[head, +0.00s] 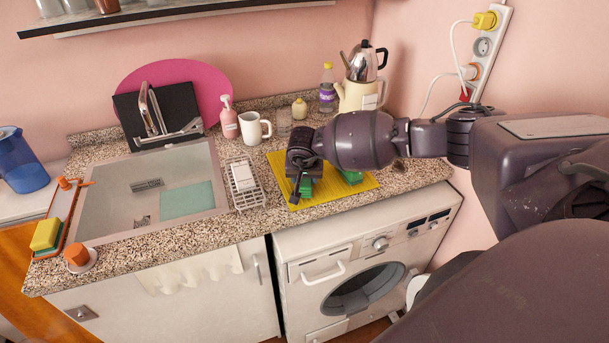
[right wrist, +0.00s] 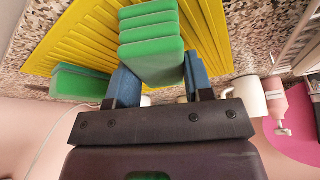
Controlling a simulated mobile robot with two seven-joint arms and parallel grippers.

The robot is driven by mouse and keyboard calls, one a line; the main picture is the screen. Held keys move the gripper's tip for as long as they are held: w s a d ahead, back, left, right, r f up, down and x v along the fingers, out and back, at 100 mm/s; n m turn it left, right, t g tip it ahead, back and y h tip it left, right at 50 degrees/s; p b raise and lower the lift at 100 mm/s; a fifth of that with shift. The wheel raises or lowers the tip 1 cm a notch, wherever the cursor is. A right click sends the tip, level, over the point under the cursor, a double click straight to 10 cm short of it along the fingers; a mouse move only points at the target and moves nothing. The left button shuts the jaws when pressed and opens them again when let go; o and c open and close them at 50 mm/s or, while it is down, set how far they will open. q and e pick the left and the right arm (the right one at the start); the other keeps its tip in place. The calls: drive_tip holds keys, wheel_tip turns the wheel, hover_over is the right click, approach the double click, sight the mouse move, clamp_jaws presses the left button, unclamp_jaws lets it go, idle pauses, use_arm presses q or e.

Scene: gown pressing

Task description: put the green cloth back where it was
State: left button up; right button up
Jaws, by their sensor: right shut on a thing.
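My right gripper (head: 302,190) is over the yellow ribbed mat (head: 334,199) on the counter. In the right wrist view its blue fingers (right wrist: 152,75) are shut on a green cloth (right wrist: 150,45), folded in several layers. In the head view only a little of this cloth (head: 306,187) shows beside the dark gripper. The cloth is at or just above the mat; I cannot tell whether it touches. A second green folded thing (right wrist: 80,82) lies at the mat's edge, and in the head view it (head: 350,175) is partly hidden by my arm. My left gripper is not in view.
A white rack (head: 244,185) stands left of the mat, beside the sink (head: 150,185), which has a teal piece (head: 187,200) in it. A white mug (head: 254,128), a pink bottle (head: 229,118) and a cream pot (head: 358,97) stand behind. The washing machine (head: 365,265) is below.

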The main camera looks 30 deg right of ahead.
drive_tip(key=shift+f, duration=0.2)
drive_tip(key=o, duration=1)
drive_tip(key=shift+r, duration=0.1)
